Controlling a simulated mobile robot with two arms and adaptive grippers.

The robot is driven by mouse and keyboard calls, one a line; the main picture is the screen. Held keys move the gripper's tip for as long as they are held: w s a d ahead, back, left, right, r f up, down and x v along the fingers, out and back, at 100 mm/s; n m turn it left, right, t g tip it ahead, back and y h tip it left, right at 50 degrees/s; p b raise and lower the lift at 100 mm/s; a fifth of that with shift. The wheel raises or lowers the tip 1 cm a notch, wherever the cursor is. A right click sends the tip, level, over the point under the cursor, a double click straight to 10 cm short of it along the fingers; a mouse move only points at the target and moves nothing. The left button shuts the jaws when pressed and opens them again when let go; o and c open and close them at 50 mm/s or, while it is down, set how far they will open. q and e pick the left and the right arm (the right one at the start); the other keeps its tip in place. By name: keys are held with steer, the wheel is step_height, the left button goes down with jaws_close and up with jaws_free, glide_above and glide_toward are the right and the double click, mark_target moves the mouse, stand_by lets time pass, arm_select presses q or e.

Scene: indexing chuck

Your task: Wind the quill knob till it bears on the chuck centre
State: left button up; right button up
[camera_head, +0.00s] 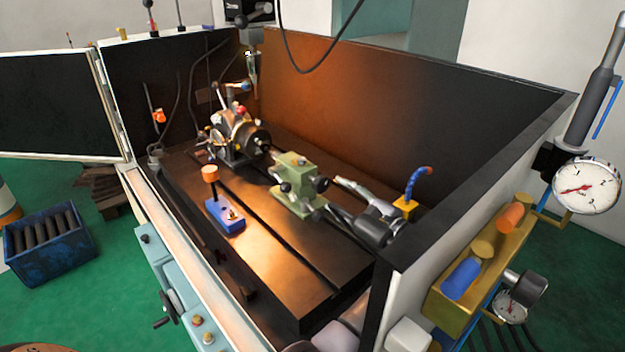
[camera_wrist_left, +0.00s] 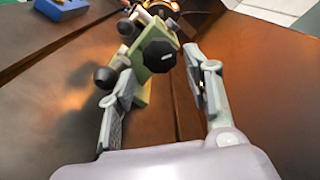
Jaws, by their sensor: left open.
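The indexing chuck (camera_head: 255,138) stands at the far end of the dark machine bed. The green tailstock (camera_head: 291,168) faces it, and the gap at the chuck centre is too small to judge. The black quill knob (camera_head: 321,184) is on the tailstock's near end; in the left wrist view the knob (camera_wrist_left: 160,55) looks faceted. My left gripper (camera_head: 338,198) is open behind the knob. In the left wrist view its fingers (camera_wrist_left: 162,78) lie to either side of the knob's line, with no clear contact. My right gripper is not in view.
A blue block with an orange-topped post (camera_head: 225,216) sits left of the tailstock. A yellow block with a curved blue hose (camera_head: 405,208) stands right of my left gripper. Dark enclosure walls (camera_head: 400,100) surround the bed. The front bed surface (camera_head: 290,275) is clear.

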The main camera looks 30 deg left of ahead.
mark_target(324, 187)
arm_select(q)
steer(key=x, duration=0.6)
steer(key=shift+f+b, duration=0.1)
steer(key=shift+b, duration=0.3)
steer(key=shift+w+a, duration=0.25)
steer(key=shift+a, duration=0.25)
steer(key=shift+c, duration=1.3)
steer(key=c, duration=0.6)
steer(key=m+p, duration=0.1)
steer(key=p, duration=0.1)
steer(key=m+p, duration=0.1)
steer(key=p, duration=0.1)
steer(key=shift+r+m, duration=0.35)
steer(key=shift+m, duration=0.05)
steer(key=shift+f+m+p, duration=0.1)
steer(key=shift+m+p, duration=0.3)
steer(key=shift+p, duration=0.05)
steer(key=shift+f, duration=0.2)
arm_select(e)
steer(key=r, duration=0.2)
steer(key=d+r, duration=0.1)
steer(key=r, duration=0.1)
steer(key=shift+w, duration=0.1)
